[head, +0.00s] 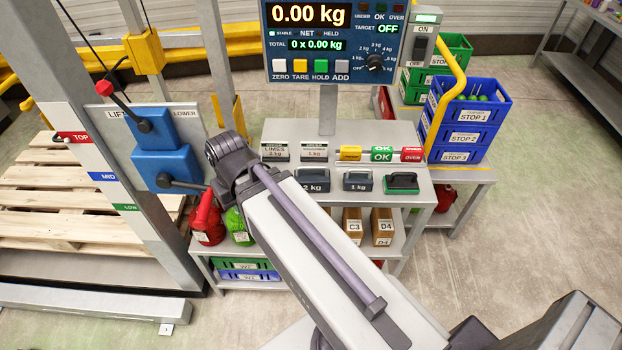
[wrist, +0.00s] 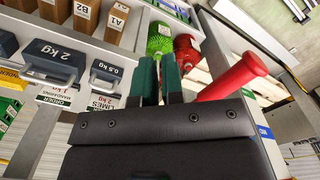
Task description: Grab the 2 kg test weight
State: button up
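The 2 kg test weight (head: 312,180) is a dark grey-blue block with a handle and a "2 kg" label. It stands on the grey bench, just right of my arm in the head view. In the wrist view the weight (wrist: 50,62) is at the left, beside a smaller 0.5 kg weight (wrist: 105,76). My gripper (wrist: 160,62) has two teal fingers, seen in the wrist view with a narrow gap and nothing visible between them. It is apart from the 2 kg weight, to the right of it. In the head view my arm hides the gripper.
A 1 kg weight (head: 357,181) and a green-handled block (head: 401,183) stand right of the 2 kg weight. Order signs (head: 275,151) stand behind. A scale display (head: 330,40) rises above the bench. A red handle (wrist: 232,78) is close to my gripper's right side.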

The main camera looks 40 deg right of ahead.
jog(key=o, duration=1.5)
jog(key=m+t+y+b, duration=0.1)
jog(key=m+t+y, duration=0.25)
jog(key=m, duration=1.85)
send_near(310, 171)
jog(key=r, duration=0.1)
jog(key=s, duration=0.1)
jog(key=r+g, duration=0.1)
jog(key=shift+s+a+r, duration=0.15)
jog(key=shift+a+r, duration=0.15)
jog(key=shift+a+m, duration=0.2)
jog(key=shift+m, duration=1.5)
jog(key=b+x, duration=0.5)
jog(key=shift+f, duration=0.3)
jog(key=shift+a+f+b, duration=0.1)
jog(key=shift+a+b, duration=0.05)
jog(key=shift+b, duration=0.2)
jog(key=b+x, duration=0.5)
jog(key=shift+w+f, duration=0.15)
jog(key=shift+w, duration=0.15)
jog(key=shift+r+p, duration=0.25)
jog(key=shift+p, duration=0.05)
jog(key=shift+c, duration=0.3)
grip_shut()
